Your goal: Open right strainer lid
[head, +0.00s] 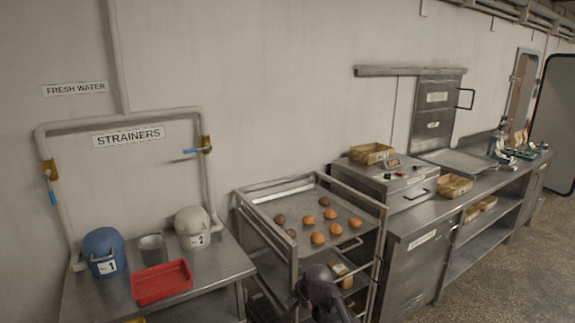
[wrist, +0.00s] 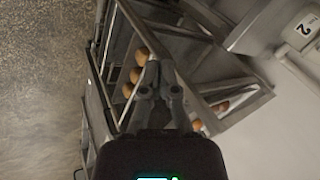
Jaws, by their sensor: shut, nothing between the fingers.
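The right strainer (head: 193,228) is a cream-white domed pot labelled 2, on the steel table at the left of the head view. Its rounded lid (head: 190,214) sits down on top. Part of it, with the 2 label, shows at the upper right of the wrist view (wrist: 303,28). The left strainer (head: 103,252) is blue and labelled 1, with its dome also on. My gripper (wrist: 160,70) is shut and empty, in front of the bun rack and well apart from the strainers. In the head view my dark arm shows at the bottom centre.
A steel rack (head: 290,192) with several buns stands right of the table. A steel counter (head: 410,216) runs further right.

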